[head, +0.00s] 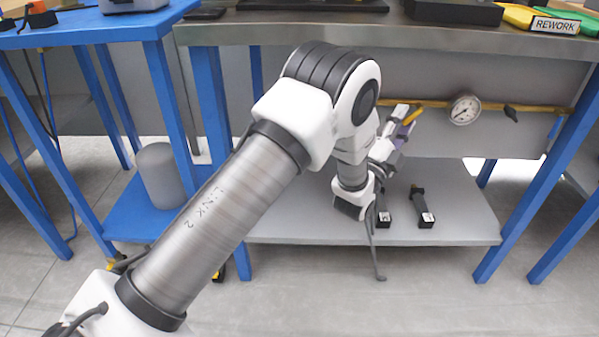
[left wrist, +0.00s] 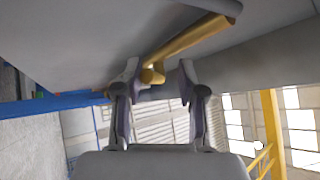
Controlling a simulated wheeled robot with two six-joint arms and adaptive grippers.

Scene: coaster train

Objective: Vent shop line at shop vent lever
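A lever with a yellow handle (head: 413,116) sits on the brass pipe (head: 436,104) under the steel bench, left of a round gauge. My left gripper (head: 403,122) is at this lever, with its fingers on either side in the head view. In the left wrist view, my left gripper (left wrist: 161,82) is open. A short yellow end (left wrist: 152,76) shows between its fingertips, with a gap to the right finger. A longer yellow bar (left wrist: 190,38) runs up and right from there. I cannot tell whether a finger touches the lever. My right gripper is out of view.
The white-faced gauge (head: 464,109) and a second valve (head: 510,112) sit right along the pipe. A grey cylinder (head: 160,175) stands on the blue shelf at left.

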